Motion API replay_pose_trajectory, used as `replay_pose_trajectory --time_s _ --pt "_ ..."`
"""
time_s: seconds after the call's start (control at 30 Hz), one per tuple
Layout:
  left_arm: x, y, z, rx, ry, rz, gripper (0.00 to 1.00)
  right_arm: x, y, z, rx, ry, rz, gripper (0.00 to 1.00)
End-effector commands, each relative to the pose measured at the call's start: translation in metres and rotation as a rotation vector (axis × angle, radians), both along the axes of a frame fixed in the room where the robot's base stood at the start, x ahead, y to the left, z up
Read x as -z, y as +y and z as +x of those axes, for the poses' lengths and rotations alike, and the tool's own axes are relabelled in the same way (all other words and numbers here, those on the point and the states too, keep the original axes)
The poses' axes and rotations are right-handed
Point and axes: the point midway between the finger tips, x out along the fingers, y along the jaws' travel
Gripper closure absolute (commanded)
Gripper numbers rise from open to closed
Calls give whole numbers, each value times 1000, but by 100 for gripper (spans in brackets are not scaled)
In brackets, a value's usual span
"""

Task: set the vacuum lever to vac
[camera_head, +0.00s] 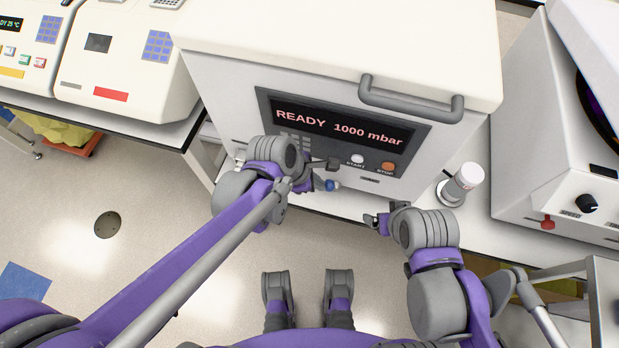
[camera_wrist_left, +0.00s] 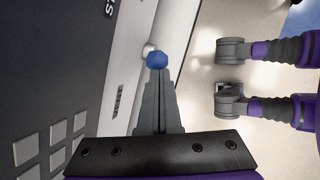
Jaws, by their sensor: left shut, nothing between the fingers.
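The vacuum lever shows as a small blue knob (camera_head: 331,185) low on the front of a white machine (camera_head: 250,105) in the head view. In the left wrist view the blue knob (camera_wrist_left: 157,60) sits beside a pale round stub, just beyond my fingertips. My left gripper (camera_head: 317,184) is shut and empty, with its tips at or very near the knob; I cannot tell whether they touch. Its closed fingers (camera_wrist_left: 157,78) point at the knob in the left wrist view. My right gripper (camera_head: 376,222) hangs to the right of the lever, apart from it; its finger state is unclear.
The machine's dark panel (camera_head: 415,133) reads "READY 1000 mbar", with START (camera_head: 358,159) and STOP (camera_head: 388,167) buttons. A grey handle (camera_head: 410,106) sticks out above. A white-capped container (camera_head: 467,178) stands right on the bench. Another white device (camera_head: 560,150) is at far right.

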Motion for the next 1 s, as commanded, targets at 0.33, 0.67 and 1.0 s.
replay_pose_trajectory --time_s 0.33,0.67,1.0 --pt "-7 -37 -12 7 -100 299 100 -26 0 0 0 -8 0 13" --pt "-4 -49 -16 -3 -112 349 100 -29 0 1 0 -9 0 13" --pt "-11 -49 -16 -2 -112 349 100 -36 0 1 0 -12 0 13"
